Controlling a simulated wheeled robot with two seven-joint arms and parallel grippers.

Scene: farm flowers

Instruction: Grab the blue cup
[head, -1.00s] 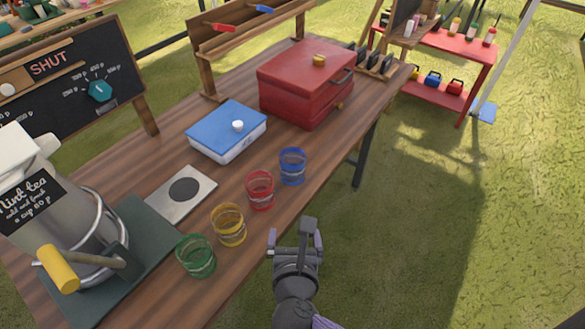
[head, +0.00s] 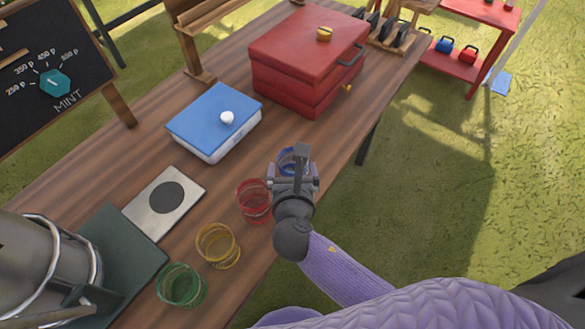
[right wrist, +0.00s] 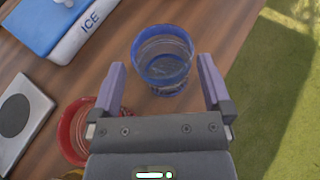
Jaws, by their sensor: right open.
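The blue cup (head: 290,158) is a clear glass with blue bands, standing upright on the wooden table near its right edge. It is partly hidden behind my right gripper (head: 294,180) in the head view. In the right wrist view the blue cup (right wrist: 162,58) lies ahead of and between the two open fingers of the right gripper (right wrist: 166,85). The fingers are apart and not closed on it; I cannot tell exactly how far they reach along its sides. My left gripper is not in view.
A red cup (head: 254,202) stands close to the left of the right gripper, then a yellow cup (head: 218,246) and a green cup (head: 181,286). A blue-lidded ice box (head: 205,118) and a red chest (head: 305,65) stand behind. Grass lies right of the table.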

